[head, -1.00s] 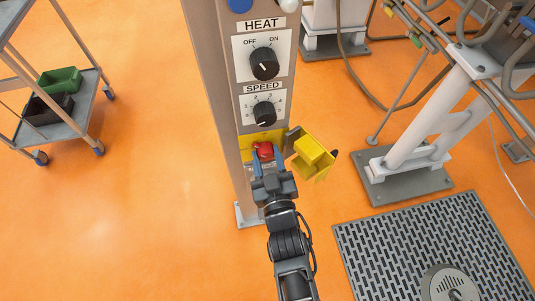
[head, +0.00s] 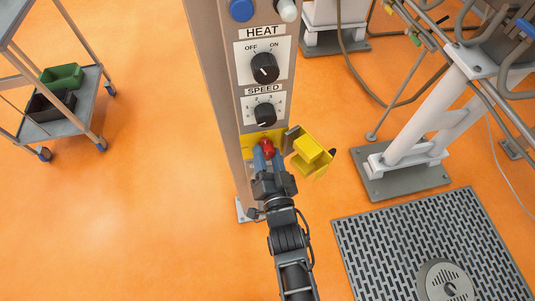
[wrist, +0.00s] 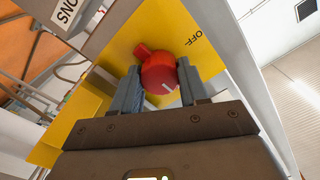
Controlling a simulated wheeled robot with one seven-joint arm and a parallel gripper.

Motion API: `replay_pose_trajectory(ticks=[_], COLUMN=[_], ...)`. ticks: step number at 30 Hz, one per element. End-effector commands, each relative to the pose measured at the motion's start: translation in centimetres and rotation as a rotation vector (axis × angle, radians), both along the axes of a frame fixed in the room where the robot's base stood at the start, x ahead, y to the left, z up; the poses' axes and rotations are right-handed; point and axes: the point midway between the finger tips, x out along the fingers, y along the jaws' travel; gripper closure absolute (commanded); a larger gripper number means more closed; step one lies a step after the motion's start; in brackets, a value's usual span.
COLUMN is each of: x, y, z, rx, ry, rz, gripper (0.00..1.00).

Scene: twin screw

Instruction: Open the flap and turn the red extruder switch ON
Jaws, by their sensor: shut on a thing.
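The yellow flap (head: 310,152) is swung open to the right of the yellow switch plate on the column. The red extruder switch (head: 267,147) is uncovered. In the wrist view the red switch (wrist: 159,72) sits on the yellow plate (wrist: 194,57), its narrow end to the upper left, with "OFF" printed to its upper right. The ON mark is not readable. My gripper (head: 267,160) is in front of the switch, and its blue-grey fingers are shut on it from both sides. The fingers (wrist: 157,84) partly hide its edges.
Above are the SPEED knob (head: 265,114), the HEAT knob (head: 264,68) and a blue button (head: 241,10). A cart (head: 62,120) stands left. White machinery (head: 425,125) and a floor grate (head: 400,240) are right.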

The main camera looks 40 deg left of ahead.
Motion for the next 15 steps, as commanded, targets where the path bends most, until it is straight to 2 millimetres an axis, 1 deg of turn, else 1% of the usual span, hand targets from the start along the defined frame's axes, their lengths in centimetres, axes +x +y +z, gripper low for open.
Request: replay_pose_trajectory(ticks=[15], x=[-0.03], y=[-0.05], z=[-0.12], rx=[0.026], ry=[0.034], rz=[-0.001], gripper=[0.87])
